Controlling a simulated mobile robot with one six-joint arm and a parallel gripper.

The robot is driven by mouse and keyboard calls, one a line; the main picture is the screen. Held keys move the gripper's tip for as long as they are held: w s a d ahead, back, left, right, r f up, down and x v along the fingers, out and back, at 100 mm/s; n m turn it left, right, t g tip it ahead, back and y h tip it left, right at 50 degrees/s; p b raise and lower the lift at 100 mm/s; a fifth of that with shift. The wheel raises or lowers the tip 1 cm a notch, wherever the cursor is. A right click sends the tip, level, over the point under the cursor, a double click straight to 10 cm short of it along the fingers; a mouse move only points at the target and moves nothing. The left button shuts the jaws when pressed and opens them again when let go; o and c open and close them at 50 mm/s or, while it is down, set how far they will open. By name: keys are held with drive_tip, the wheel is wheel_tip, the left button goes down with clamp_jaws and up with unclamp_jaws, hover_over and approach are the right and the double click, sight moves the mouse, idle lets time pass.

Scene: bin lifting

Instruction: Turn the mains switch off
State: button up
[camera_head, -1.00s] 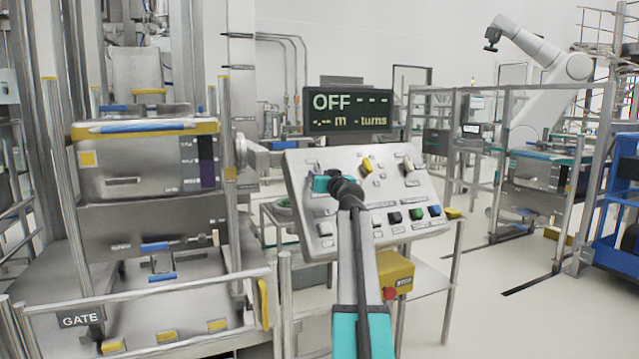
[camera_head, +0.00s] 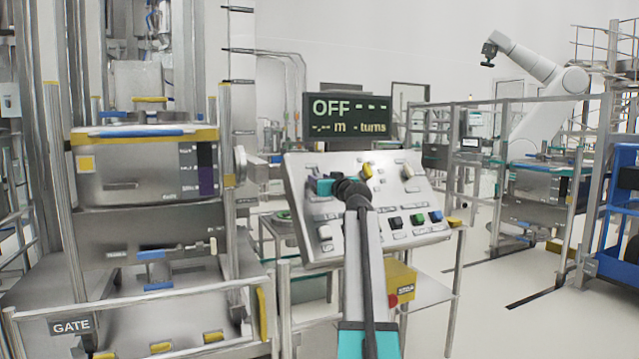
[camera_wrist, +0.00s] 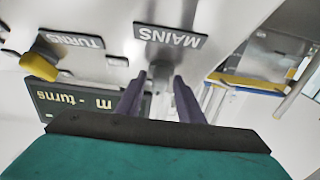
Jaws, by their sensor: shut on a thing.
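The mains switch (camera_wrist: 160,76) is a grey knob under an upside-down MAINS label (camera_wrist: 170,35) in the wrist view. My gripper (camera_wrist: 159,78) has its two dark purple fingers on either side of the knob, shut on it. In the head view my gripper (camera_head: 314,184) is at the upper left of the sloped control panel (camera_head: 300,205) and hides the switch. The display (camera_head: 348,116) above the panel reads OFF, with dashes before "m" and "turns".
A yellow knob (camera_wrist: 40,66) marked TURNS is beside the switch. Green, blue and black buttons (camera_head: 417,219) line the panel's lower part. A yellow box with a red button (camera_head: 393,299) is below. A steel bin (camera_head: 130,172) stands at left behind a GATE rail (camera_head: 150,301).

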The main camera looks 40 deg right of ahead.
drive_tip(key=o, duration=0.7)
drive_tip(key=shift+s+a, duration=0.1)
drive_tip(key=shift+s, duration=0.05)
drive_tip(key=shift+p+v, duration=0.8)
drive_tip(key=shift+v, duration=6)
